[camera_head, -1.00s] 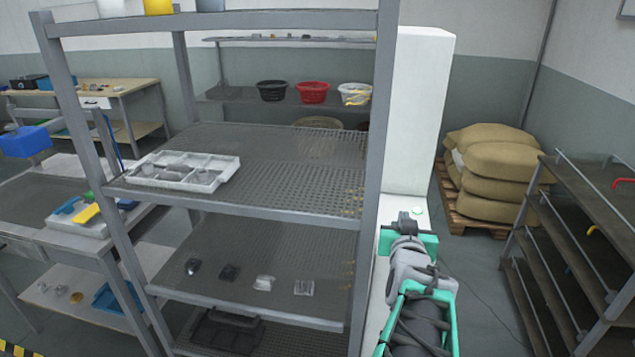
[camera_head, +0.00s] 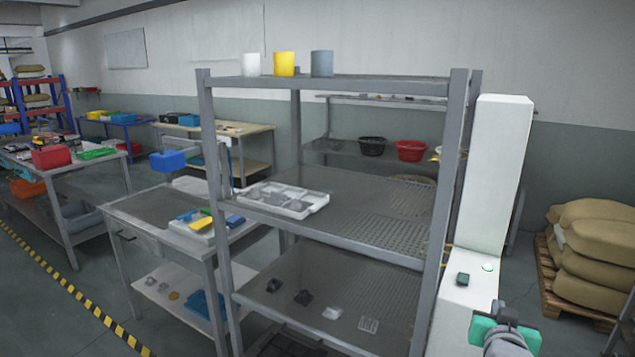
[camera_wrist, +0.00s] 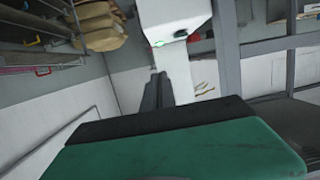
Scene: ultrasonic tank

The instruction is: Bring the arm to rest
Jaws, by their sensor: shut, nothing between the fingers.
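My gripper (camera_wrist: 156,88) points away from the wrist camera, its two dark fingers together with nothing between them. In the head view my gripper (camera_head: 497,318) is at the lower right, seen from behind, and its fingertips are hard to make out. It is in front of a tall white cabinet (camera_head: 497,180) with a white lower ledge. A small dark box (camera_head: 463,279) and a green-ringed button (camera_head: 487,267) are on the ledge. The ledge with the box (camera_wrist: 180,35) and button (camera_wrist: 157,44) also shows beyond the fingers in the wrist view.
A grey metal rack (camera_head: 458,160) stands left of my gripper, holding a white divided tray (camera_head: 300,212) and several small parts. Sacks (camera_head: 595,245) on a pallet are at the right. A workbench (camera_head: 150,225) is at left. Open floor shows between the cabinet and pallet.

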